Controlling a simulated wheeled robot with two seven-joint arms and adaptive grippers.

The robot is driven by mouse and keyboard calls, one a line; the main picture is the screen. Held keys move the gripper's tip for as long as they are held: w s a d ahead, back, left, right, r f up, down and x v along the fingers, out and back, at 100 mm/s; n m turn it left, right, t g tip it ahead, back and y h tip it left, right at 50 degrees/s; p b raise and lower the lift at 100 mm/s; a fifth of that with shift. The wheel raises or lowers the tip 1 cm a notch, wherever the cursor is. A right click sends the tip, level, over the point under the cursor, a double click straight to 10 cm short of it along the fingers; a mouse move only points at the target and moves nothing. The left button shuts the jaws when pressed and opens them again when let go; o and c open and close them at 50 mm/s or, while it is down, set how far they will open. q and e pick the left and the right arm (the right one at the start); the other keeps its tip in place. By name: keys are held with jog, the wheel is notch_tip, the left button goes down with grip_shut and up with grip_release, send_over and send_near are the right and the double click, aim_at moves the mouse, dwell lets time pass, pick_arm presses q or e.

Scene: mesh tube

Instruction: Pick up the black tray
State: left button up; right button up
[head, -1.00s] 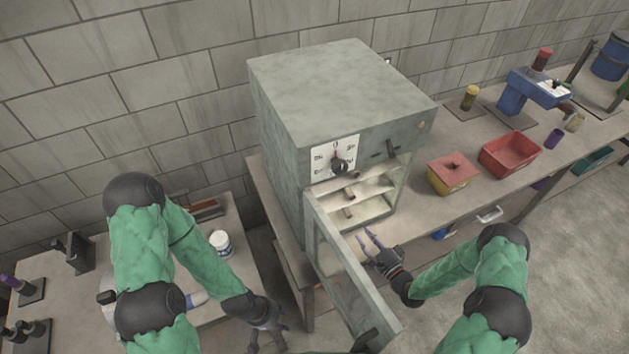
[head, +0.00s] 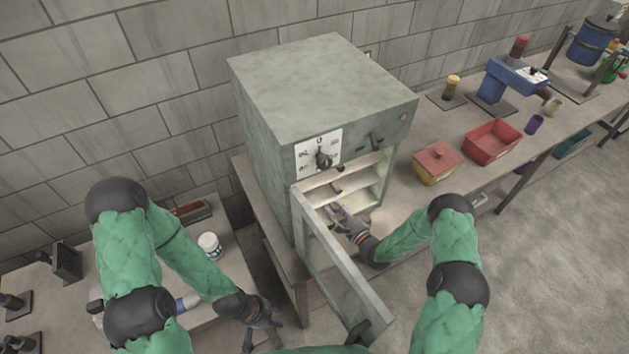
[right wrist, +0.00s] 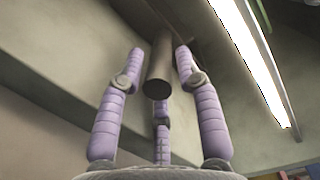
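A grey-green cabinet oven stands with its door (head: 335,270) swung open toward me. Inside, short dark handle-like pieces (head: 337,187) stick out over the pale shelves. The black tray itself is not clearly visible. My right gripper (head: 337,213) is at the oven opening, its purple fingers reaching inside. In the right wrist view a dark cylindrical handle (right wrist: 159,65) lies between the spread fingers, with no clear contact. I cannot tell whether it belongs to the black tray. My left gripper (head: 262,338) hangs with its fingers apart, empty, left of the door.
A red-lidded yellow box (head: 437,165) and a red bin (head: 492,142) stand on the bench right of the oven. A white jar (head: 210,245) stands on the lower left table. The open door juts out between my two arms.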

grip_shut()
jog(key=shift+r, duration=0.3)
